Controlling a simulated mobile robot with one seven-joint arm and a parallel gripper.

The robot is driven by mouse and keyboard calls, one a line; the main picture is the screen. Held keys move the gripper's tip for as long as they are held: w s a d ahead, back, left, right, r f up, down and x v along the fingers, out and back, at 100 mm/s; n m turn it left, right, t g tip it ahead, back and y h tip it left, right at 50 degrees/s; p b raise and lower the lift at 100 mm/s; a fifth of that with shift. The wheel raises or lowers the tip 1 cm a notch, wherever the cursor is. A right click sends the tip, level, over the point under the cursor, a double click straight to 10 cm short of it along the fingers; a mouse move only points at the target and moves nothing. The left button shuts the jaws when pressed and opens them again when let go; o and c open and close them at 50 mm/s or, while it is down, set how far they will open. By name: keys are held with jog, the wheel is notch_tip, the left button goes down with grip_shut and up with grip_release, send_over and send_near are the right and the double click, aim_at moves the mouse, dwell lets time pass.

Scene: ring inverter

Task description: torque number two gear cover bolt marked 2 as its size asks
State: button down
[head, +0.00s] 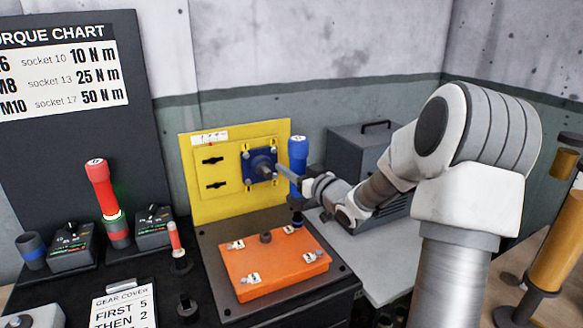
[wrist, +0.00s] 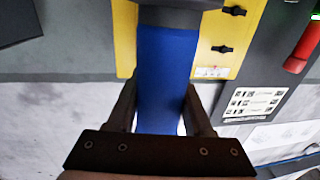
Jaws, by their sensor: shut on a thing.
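My gripper (head: 291,177) is shut on an upright blue-handled tool (head: 298,152). In the wrist view its blue handle (wrist: 165,75) fills the space between the fingers, with a dark collar at the upper edge. The orange gear cover (head: 275,268) lies on a dark bench below. White tags mark its bolts, including one at left (head: 237,244), one at front (head: 253,279) and one at right (head: 309,257); their numbers are too small to read surely. The tool's lower end is above or at the cover's back corner; I cannot tell whether it touches a bolt.
A red-handled tool (head: 101,190) stands in a holder between two dial boxes (head: 70,244). A torque chart (head: 60,75) lists sizes and torques. A card (head: 122,306) reads "GEAR COVER FIRST 5 THEN 2". A yellow panel (head: 215,190) with a blue flange (head: 258,164) stands close behind.

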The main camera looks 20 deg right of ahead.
aim_at(291, 154)
jog(key=shift+f+b, duration=0.7)
jog(key=shift+f, duration=0.25)
dwell(1.8)
jog(key=shift+r, duration=0.1)
jog(key=shift+r+p, duration=1.95)
jog(key=shift+r, duration=0.7)
